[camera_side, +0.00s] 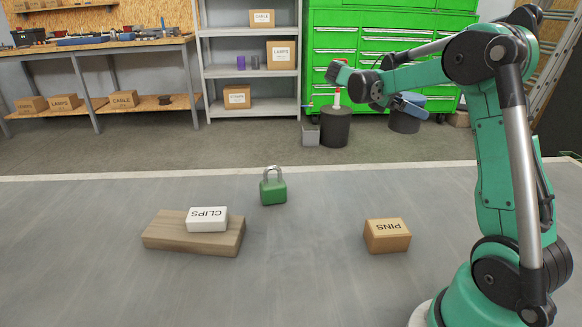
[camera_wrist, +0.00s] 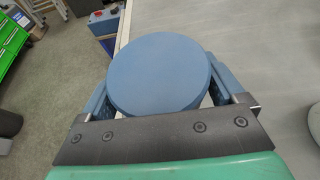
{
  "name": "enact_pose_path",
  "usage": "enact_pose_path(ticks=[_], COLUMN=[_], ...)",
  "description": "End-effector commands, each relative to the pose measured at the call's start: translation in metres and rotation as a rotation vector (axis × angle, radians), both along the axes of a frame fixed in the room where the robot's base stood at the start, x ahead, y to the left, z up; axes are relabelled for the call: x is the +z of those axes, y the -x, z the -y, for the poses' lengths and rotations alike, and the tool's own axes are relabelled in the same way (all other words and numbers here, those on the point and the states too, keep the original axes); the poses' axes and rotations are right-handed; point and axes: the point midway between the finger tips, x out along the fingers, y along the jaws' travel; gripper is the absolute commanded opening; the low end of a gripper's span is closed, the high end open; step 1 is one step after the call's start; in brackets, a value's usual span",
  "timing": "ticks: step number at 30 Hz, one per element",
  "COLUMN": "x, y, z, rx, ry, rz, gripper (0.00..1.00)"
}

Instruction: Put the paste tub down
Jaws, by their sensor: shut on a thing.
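The paste tub (camera_wrist: 158,72) is a round blue tub with a flat top, seen from above in the wrist view. My gripper (camera_wrist: 160,93) is shut on it, with one blue finger on each side. The tub's lower part is hidden. In the side view my gripper (camera_side: 405,105) is raised high at the right, well above the table's level, and the tub is small and hard to separate from the blue fingers there. The grey table (camera_side: 310,265) also shows in the wrist view (camera_wrist: 265,40).
On the table are a wooden board (camera_side: 170,233) bearing a white CLIPS box (camera_side: 207,220), a green padlock (camera_side: 273,190) and a brown PINS box (camera_side: 387,236). The table is bare between padlock and PINS box, and along the front. Shelves (camera_side: 250,72) and a green cabinet (camera_side: 335,62) stand behind.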

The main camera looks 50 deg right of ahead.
Motion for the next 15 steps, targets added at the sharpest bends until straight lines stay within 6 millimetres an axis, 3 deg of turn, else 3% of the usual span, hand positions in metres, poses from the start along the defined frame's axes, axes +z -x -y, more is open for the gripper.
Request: enact_pose_path(ticks=[5, 9, 15], x=[0.012, 0.014, 0.014], y=[-0.019, -0.05, -0.078], z=[-0.02, -0.064, -0.121], rx=[0.099, 0.294, 0.535], ry=[0.001, 0.001, 0.001], rz=[0.001, 0.001, 0.001], gripper=[0.21, 0.21, 0.21])
